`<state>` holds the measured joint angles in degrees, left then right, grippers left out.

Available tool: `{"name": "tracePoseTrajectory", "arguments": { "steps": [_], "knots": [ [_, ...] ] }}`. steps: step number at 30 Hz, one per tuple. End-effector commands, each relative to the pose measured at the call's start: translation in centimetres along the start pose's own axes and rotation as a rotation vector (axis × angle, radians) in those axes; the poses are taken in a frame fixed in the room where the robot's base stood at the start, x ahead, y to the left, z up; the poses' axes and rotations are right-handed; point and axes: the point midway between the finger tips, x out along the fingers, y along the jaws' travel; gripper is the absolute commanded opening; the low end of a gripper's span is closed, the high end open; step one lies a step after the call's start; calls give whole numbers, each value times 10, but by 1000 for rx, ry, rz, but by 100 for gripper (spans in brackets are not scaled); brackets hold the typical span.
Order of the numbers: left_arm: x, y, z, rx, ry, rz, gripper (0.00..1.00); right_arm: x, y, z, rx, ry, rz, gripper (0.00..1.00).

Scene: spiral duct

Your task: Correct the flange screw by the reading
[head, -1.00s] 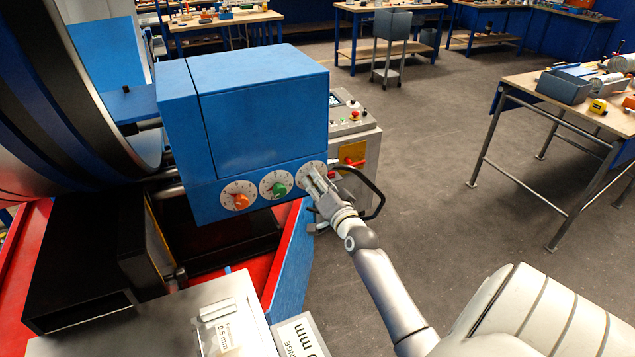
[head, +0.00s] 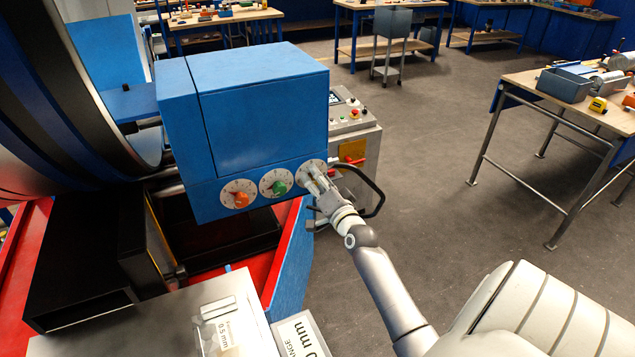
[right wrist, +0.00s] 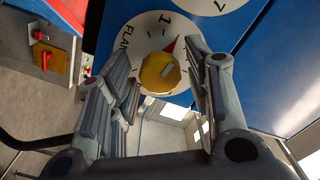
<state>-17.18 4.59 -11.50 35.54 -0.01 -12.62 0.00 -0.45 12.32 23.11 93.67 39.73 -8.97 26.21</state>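The flange dial (right wrist: 150,25) is a white disc on the blue housing; "FLAN" and a "1" show on it in the right wrist view. Its yellow knob (right wrist: 160,73) has a red pointer toward the upper right, near the "1". In the head view this dial (head: 306,168) is the rightmost of three, partly covered by my right gripper (head: 317,178). My right gripper (right wrist: 160,75) is open, with one finger on each side of the knob and gaps showing between fingers and knob. My left gripper is not in view.
Dials with an orange knob (head: 240,198) and a green knob (head: 278,187) sit left of it.

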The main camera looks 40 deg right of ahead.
Motion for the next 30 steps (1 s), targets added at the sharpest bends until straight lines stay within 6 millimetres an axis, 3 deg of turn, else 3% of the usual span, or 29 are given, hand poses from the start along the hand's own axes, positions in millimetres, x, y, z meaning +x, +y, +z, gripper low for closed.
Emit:
{"name": "tracePoseTrajectory", "arguments": {
  "steps": [10,14,30],
  "knots": [
    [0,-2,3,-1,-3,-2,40,-1,0,0,-1,-1,0,52],
    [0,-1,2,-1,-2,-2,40,-10,0,1,0,-2,0,52],
    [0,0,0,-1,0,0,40,-102,1,1,-1,-2,2,52]
  ]
}}
